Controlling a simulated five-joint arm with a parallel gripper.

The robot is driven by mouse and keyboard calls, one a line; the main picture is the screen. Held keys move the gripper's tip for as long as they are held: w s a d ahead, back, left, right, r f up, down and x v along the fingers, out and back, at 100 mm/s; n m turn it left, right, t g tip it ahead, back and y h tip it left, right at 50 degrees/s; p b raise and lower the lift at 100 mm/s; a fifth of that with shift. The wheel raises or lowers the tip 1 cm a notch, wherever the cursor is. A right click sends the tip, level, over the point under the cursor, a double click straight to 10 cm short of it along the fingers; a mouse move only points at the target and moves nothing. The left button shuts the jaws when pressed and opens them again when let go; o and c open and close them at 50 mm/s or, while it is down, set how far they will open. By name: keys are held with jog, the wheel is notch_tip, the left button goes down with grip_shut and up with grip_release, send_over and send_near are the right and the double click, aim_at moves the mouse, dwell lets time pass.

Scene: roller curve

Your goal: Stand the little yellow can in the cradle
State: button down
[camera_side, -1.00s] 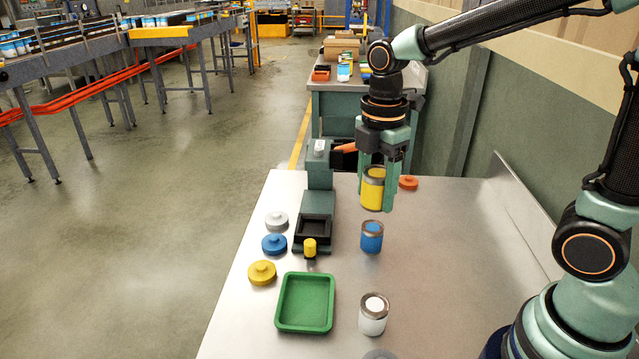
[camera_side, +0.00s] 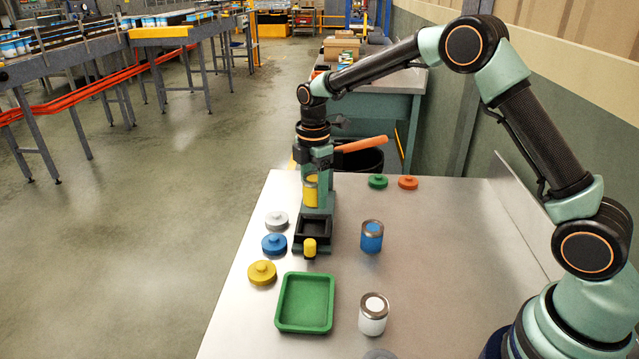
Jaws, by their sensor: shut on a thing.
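The little yellow can (camera_side: 310,191) is upright with a metal rim, held in my gripper (camera_side: 316,198). The gripper points down with its jaws shut on the can, in front of the green press column. The cradle (camera_side: 298,236) is a black square holder on the press base, with a yellow knob (camera_side: 309,246) at its front. The can shows just above and behind the cradle in the picture, apart from it. One gripper finger is hard to tell from the green press column.
The orange press lever (camera_side: 362,144) juts right beside my gripper. A blue can (camera_side: 371,237), a white can (camera_side: 373,315) and a green tray (camera_side: 283,305) stand nearby. White, blue and yellow lids (camera_side: 262,273) lie left; green (camera_side: 377,181) and orange (camera_side: 408,182) lids lie behind.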

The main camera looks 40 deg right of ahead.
jog(key=shift+w+f, duration=0.25)
jog(key=shift+f, duration=0.2)
send_over(313, 231)
jog(key=shift+w+d+f, duration=0.1)
jog(key=shift+f, duration=1.1)
jog(key=shift+d+f, duration=0.1)
jog(key=shift+f, duration=1.1)
jog(key=shift+f, duration=0.75)
jog(key=shift+s+a+f, duration=0.2)
jog(key=shift+f, duration=0.55)
jog(key=shift+c, duration=0.5)
grip_release()
jog(key=shift+c, duration=0.9)
jog(key=shift+w+d+r, duration=0.1)
jog(key=shift+r, duration=4.6)
